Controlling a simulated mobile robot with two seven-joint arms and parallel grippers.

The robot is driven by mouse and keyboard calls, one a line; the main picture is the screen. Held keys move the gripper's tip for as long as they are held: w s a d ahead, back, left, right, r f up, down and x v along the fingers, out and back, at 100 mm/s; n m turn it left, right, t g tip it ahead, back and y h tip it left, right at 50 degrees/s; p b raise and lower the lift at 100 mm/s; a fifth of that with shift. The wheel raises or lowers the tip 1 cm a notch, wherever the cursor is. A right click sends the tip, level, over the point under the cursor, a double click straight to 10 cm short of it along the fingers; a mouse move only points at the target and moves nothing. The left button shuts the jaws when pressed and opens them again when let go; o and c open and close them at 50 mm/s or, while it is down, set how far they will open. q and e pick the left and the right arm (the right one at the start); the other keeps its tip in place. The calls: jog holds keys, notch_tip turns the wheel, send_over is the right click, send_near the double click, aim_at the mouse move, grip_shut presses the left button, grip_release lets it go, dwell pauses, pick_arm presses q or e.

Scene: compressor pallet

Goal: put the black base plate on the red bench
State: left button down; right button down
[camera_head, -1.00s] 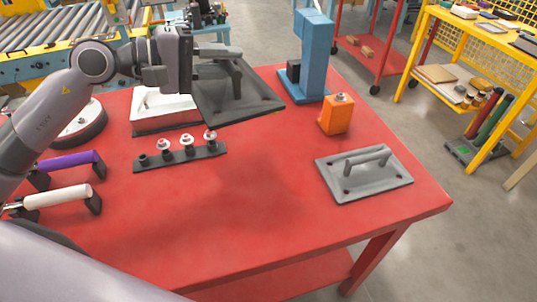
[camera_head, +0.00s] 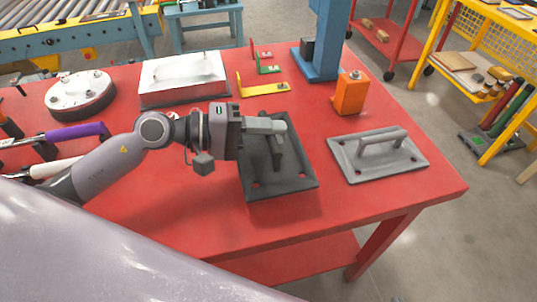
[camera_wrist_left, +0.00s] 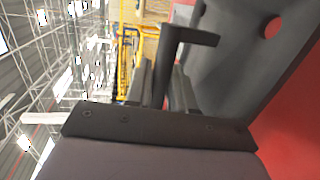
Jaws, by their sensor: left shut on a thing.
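The black base plate (camera_head: 285,182) has holes near its corners and a raised handle. It is at the middle of the red bench (camera_head: 220,228), roughly level, in the head view. My left gripper (camera_head: 274,130) is shut on its handle. In the left wrist view, the fingers (camera_wrist_left: 162,88) close around the handle, with the dark plate (camera_wrist_left: 240,55) beside them and red bench showing past its edge. I cannot tell whether the plate touches the bench or hangs just above it. My right gripper is not in view.
A grey plate with a handle (camera_head: 375,160) lies just right of the black plate. An orange block (camera_head: 350,92) and blue column stand behind. A white plate (camera_head: 170,72), a round disc (camera_head: 80,95) and yellow bracket (camera_head: 262,89) sit farther back. Bare bench lies in front.

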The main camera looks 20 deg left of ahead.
aim_at(269, 153)
pick_arm(q)
notch_tip(269, 153, down, 6)
jog(key=shift+r+b, duration=0.2)
jog(key=shift+b, duration=0.1)
jog(key=shift+f, duration=0.1)
jog(key=shift+f+b, duration=0.2)
jog(key=shift+b, duration=0.1)
jog(key=c, duration=1)
grip_release()
jog(key=shift+o, duration=0.2)
